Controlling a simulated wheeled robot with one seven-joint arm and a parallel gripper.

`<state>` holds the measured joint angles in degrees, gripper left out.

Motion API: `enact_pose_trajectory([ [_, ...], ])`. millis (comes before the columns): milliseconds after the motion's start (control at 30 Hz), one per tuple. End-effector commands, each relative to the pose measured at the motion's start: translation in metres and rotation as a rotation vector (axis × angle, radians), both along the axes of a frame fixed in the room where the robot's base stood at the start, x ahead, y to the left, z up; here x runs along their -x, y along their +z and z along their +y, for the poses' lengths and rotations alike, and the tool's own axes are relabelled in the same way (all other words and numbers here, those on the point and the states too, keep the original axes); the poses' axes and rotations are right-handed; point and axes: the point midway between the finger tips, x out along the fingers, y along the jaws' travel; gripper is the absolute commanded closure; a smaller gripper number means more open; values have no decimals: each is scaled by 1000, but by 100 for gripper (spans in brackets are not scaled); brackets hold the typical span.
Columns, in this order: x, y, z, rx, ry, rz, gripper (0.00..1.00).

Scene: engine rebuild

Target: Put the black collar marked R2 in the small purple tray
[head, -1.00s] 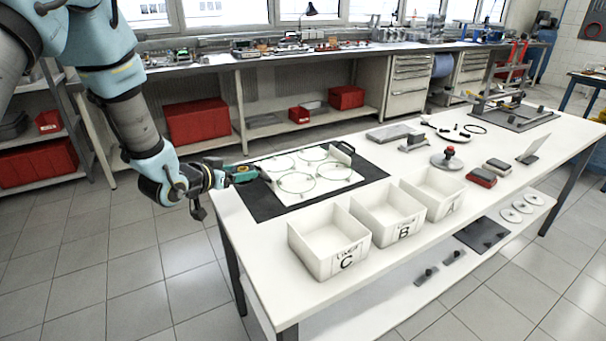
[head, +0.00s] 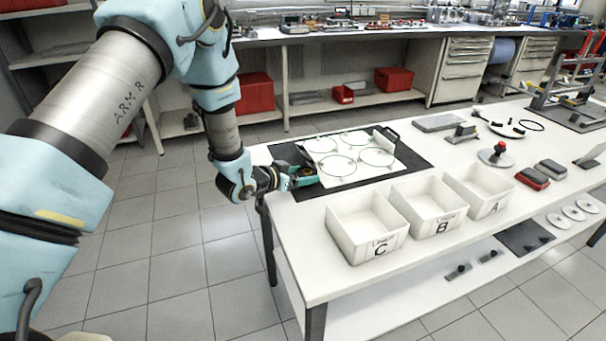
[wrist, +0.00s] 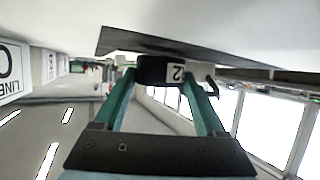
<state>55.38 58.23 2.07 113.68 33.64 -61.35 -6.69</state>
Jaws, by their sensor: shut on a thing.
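My gripper (head: 303,177) is at the left edge of the black mat on the white table, low near the table corner. In the wrist view its two teal fingers (wrist: 160,92) are shut on a black collar (wrist: 153,70). The collar has a white label on which a "2" shows; the rest of the marking is hidden or cut off. In the head view the collar is too small and too covered to make out. I see no small purple tray in either view.
The black mat (head: 415,163) carries a white plate (head: 348,173) with several rings. White bins C (head: 345,240), B (head: 415,220) and A (head: 470,200) stand along the near edge. Open tiled floor (head: 180,270) lies left of the table.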

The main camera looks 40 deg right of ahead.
Motion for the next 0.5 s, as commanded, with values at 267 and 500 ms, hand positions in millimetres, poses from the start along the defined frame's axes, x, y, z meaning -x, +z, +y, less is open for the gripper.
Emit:
enact_pose_trajectory([
  [267,0,-6,-1,3,0,-1,100],
  [500,0,-10,0,1,0,0,25],
])
